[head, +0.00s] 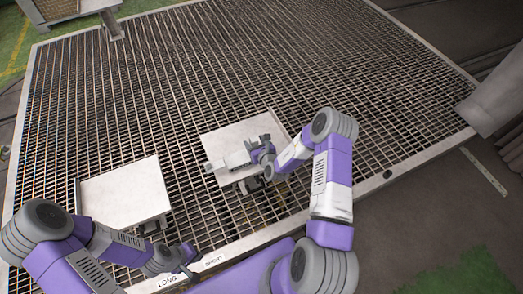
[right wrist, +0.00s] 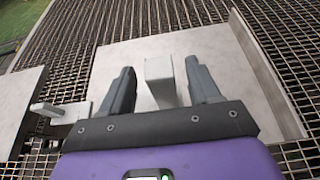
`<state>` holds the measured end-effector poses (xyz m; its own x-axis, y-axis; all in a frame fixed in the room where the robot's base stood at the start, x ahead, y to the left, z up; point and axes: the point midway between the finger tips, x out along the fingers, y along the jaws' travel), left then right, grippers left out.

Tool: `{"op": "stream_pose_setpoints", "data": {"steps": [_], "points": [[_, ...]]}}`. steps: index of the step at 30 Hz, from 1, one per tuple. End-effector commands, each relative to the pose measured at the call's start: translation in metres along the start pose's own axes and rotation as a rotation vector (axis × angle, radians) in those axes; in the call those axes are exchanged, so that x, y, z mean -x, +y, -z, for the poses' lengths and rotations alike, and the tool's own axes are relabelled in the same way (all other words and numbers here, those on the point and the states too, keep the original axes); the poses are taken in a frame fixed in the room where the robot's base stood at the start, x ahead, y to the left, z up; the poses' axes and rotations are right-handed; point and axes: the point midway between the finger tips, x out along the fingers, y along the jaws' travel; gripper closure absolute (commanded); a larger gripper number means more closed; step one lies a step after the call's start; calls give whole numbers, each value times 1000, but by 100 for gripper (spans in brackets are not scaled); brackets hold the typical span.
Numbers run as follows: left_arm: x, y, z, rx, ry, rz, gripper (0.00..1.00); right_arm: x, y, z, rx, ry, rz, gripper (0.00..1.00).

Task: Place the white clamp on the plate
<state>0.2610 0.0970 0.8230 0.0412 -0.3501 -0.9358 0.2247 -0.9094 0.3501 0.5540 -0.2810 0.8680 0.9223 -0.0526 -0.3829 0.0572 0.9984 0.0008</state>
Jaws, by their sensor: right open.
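The white clamp (right wrist: 160,82) shows in the right wrist view as a pale block between the two dark fingers of my right gripper (right wrist: 159,68). The fingers stand apart on either side of it, with gaps visible. Under it lies a light grey plate (right wrist: 115,50). In the head view this plate (head: 262,124) is near the middle of the grating, and my right gripper (head: 240,160) is over its front part, hiding much of the clamp. My left gripper (head: 190,253) is low near the front edge; its fingers are not clear.
A second light plate (head: 122,188) lies on the left of the grating (head: 330,70). A small pale piece (right wrist: 60,111) sits between the plates. Labels reading LONG (head: 167,281) and SHORT (head: 213,262) are on the front rim. The back and right of the grating are mostly clear.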

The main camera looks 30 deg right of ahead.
Motion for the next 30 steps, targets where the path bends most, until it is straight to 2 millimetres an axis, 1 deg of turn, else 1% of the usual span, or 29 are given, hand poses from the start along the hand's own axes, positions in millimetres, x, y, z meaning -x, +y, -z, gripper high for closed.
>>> {"op": "stream_pose_setpoints", "data": {"steps": [1,3,9,12,16,17,19,20,23,24,25,26,27,29,30], "points": [[2,1,0,0,0,0,100,11,-1,-1,0,2,0,38],[3,1,0,0,0,0,100,25,0,-1,0,1,0,38],[4,2,0,0,0,0,100,61,0,0,0,1,0,38],[5,2,0,0,0,0,100,73,-1,0,0,0,1,38],[5,2,0,0,0,0,100,83,0,0,0,1,-2,38],[5,2,0,0,0,0,100,84,2,0,1,1,-9,38],[5,2,0,0,0,0,100,87,13,0,7,5,-53,38],[5,2,0,0,0,0,100,88,21,1,12,7,-87,38],[5,2,0,0,0,0,100,96,64,4,47,28,-270,38],[5,2,0,0,0,0,100,104,86,8,70,42,-368,38],[5,2,0,0,0,0,100,111,104,11,93,54,-447,38],[5,2,0,0,0,0,100,120,120,15,119,67,-527,38],[5,2,0,0,0,0,100,133,142,21,159,87,-635,38],[5,2,0,0,0,0,100,156,168,32,226,119,-789,38],[5,2,0,0,0,0,100,173,183,40,280,139,-887,38]]}}
